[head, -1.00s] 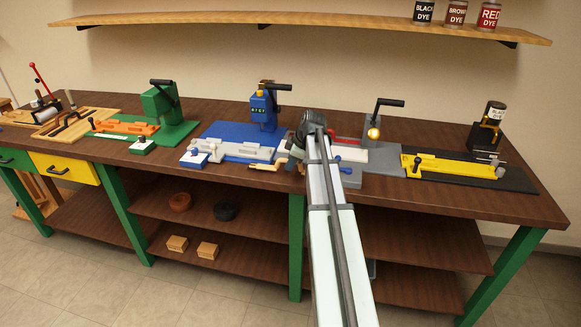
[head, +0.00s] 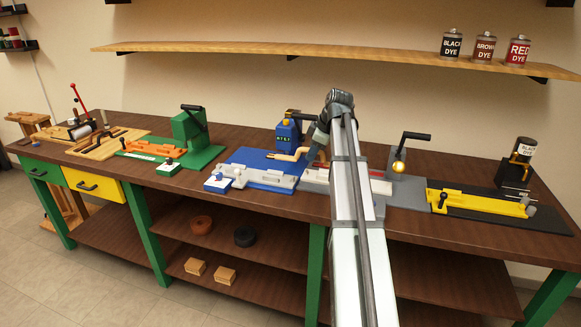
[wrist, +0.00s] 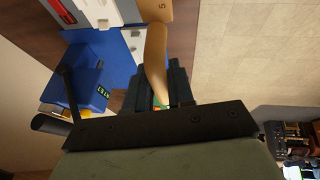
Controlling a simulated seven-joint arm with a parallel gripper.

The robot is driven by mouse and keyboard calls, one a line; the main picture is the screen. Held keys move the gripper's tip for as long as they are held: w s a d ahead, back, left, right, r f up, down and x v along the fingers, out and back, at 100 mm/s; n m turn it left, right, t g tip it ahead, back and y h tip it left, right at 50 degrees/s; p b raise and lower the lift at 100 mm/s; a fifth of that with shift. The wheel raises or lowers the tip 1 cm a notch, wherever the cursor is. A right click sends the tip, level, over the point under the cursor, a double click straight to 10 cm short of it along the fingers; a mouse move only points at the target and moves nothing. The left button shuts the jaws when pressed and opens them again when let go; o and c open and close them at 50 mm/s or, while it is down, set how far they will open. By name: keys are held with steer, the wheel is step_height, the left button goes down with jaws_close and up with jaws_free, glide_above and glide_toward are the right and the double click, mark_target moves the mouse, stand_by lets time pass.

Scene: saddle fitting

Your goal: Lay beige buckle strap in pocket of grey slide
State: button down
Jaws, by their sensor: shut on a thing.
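In the wrist view the strap (wrist: 155,50) runs up from between the fingers (wrist: 158,95). A light grey slide (head: 268,178) lies on the front of the blue base, below and left of the strap. Another light grey slide (head: 316,178) is to its right, partly hidden by my arm.
The blue press (head: 288,135) stands behind the strap. A grey station with a black lever (head: 415,135) is right of my arm, then a yellow slide (head: 475,200) on a black base. A green station (head: 190,140) stands left. A shelf (head: 330,57) runs above.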

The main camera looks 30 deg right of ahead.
steer(key=w+a+f+n, duration=0.1)
steer(key=w+a+f, duration=0.1)
steer(key=w+a, duration=0.35)
steer(key=m, duration=0.1)
glide_above(252, 173)
steer(key=s, duration=0.2)
step_height(252, 173, down, 4)
steer(key=f, duration=0.9)
steer(key=shift+w+d, duration=0.15)
steer(key=shift+d, duration=0.25)
steer(key=shift+f, duration=0.15)
steer(key=c, duration=1)
jaws_free()
steer(key=v, duration=1.2)
